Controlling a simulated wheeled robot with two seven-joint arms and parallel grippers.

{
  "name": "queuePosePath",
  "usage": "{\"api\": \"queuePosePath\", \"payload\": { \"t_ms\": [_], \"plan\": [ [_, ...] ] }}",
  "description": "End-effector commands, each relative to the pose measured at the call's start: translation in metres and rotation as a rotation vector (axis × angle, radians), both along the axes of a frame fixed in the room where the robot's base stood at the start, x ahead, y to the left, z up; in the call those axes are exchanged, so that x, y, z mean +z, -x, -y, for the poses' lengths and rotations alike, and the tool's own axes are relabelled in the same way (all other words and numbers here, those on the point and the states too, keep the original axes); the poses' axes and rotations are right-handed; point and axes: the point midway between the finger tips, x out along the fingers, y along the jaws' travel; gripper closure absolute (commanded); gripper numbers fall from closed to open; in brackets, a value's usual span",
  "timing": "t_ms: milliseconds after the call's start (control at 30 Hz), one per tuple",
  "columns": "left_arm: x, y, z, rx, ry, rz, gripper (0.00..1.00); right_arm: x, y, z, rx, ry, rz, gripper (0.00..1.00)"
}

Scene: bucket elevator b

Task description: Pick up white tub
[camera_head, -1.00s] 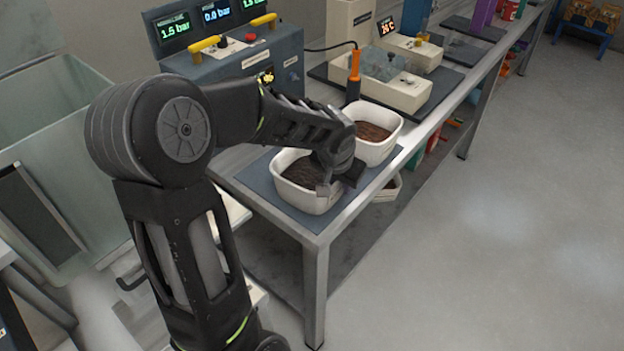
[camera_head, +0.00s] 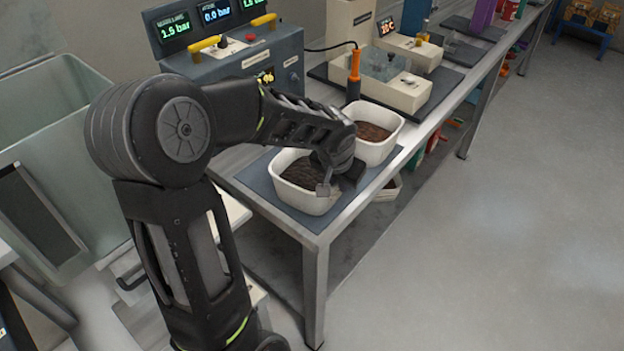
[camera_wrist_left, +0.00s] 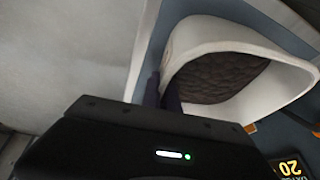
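Two white tubs with dark brown contents stand on a blue-grey mat (camera_head: 262,183) at the near end of the bench. My left gripper (camera_head: 325,184) is at the right side of the nearer white tub (camera_head: 300,199), low over its rim. In the left wrist view this tub (camera_wrist_left: 232,47) fills the upper right, and the dark fingers (camera_wrist_left: 163,92) are close together at its rim. Whether they are shut on the rim is hidden by the gripper body. The farther white tub (camera_head: 389,151) stands just behind the gripper. My right gripper is not in view.
An orange-handled tool (camera_head: 354,72) stands beside the farther tub. A blue control box (camera_head: 245,62) with displays is behind. A large pale bin (camera_head: 55,130) is at the left. The floor to the right of the bench (camera_head: 330,231) is clear.

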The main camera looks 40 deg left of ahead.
Motion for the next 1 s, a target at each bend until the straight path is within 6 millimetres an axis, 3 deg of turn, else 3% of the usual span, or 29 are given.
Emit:
{"api": "queuePosePath", "payload": {
  "t_ms": [733, 1000],
  "plan": [
    [0.002, -0.001, 0.0, -0.001, -0.001, 0.002, 1.0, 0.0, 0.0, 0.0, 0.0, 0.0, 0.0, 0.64],
    [0.03, -0.001, 0.0, -0.001, -0.001, 0.007, 1.0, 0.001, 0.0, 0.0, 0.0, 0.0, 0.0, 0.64]
  ]
}}
